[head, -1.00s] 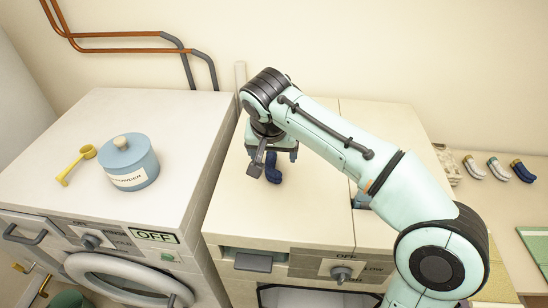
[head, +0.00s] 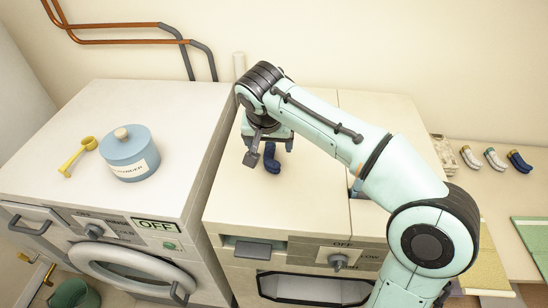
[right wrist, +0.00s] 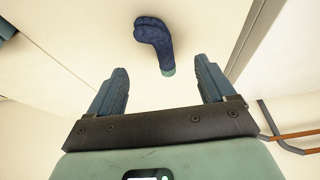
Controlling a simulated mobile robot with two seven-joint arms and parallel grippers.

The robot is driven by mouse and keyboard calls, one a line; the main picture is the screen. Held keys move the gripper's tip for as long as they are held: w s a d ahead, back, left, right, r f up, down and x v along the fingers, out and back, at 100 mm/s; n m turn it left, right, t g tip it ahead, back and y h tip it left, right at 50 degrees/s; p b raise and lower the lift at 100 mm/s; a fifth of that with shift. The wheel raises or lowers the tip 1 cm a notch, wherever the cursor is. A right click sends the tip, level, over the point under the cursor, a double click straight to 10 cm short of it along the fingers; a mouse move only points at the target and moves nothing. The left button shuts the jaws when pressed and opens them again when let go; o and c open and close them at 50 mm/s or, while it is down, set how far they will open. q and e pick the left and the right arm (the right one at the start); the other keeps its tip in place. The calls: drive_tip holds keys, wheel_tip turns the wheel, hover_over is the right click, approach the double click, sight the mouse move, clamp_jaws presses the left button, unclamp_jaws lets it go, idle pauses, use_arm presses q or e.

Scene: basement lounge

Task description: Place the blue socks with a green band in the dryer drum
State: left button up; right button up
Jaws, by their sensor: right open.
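The blue socks with a green band (head: 272,160) lie on the top of the dryer (head: 235,200), near its left side. In the right wrist view the dark blue socks (right wrist: 153,38) show their green band at the lower end. My right gripper (head: 267,150) is over the dryer top by the socks. In the right wrist view its fingers (right wrist: 160,78) are spread, with nothing between them; the socks are just beyond the fingertips. The dryer's front opening (head: 315,288) shows at the bottom edge, partly cut off. My left gripper is not in view.
A washer (head: 50,110) at left holds a blue lidded jar (head: 130,160) and a yellow scoop (head: 78,155). Three other socks (head: 494,158) lie on the counter at right. A green tub (head: 75,295) stands low at left.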

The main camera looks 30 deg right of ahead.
sight(273, 151)
drive_tip(key=shift+w+d+f, duration=0.15)
drive_tip(key=shift+w+f, duration=0.35)
drive_tip(key=shift+f, duration=0.15)
drive_tip(key=x, duration=0.2)
drive_tip(key=d+x, duration=0.1)
drive_tip(key=x, duration=0.1)
drive_tip(key=shift+s, duration=0.15)
drive_tip(key=shift+f, duration=0.3)
drive_tip(key=shift+f, duration=0.25)
drive_tip(key=shift+r, duration=0.1)
drive_tip(key=c, duration=1.2)
